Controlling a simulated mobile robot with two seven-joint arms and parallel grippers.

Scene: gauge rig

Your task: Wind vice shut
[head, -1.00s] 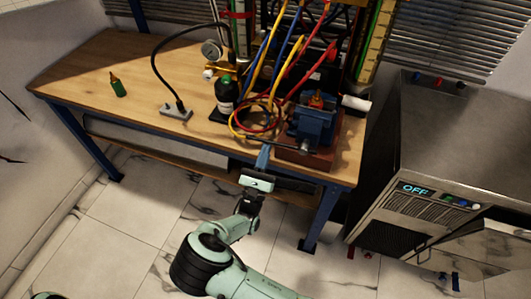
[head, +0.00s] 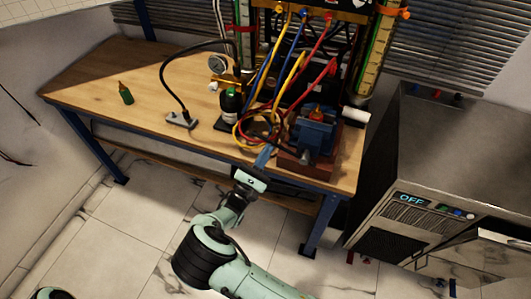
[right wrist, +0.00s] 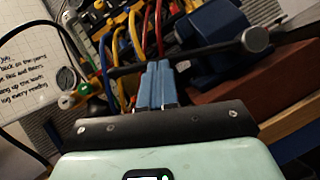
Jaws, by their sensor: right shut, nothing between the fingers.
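The blue vice (head: 314,135) sits on a red-brown block (head: 305,163) at the bench's front right. It also shows in the right wrist view (right wrist: 210,38), partly cut off. My right gripper (head: 264,156) is at the bench's front edge, just left of the block. In the right wrist view its blue fingers (right wrist: 157,85) are together and empty, close to the bar. I cannot tell whether they touch it. My left gripper is not in view.
Red, yellow and blue hoses (head: 262,120) hang close behind my right gripper. A metal cabinet (head: 450,140) stands at the right.

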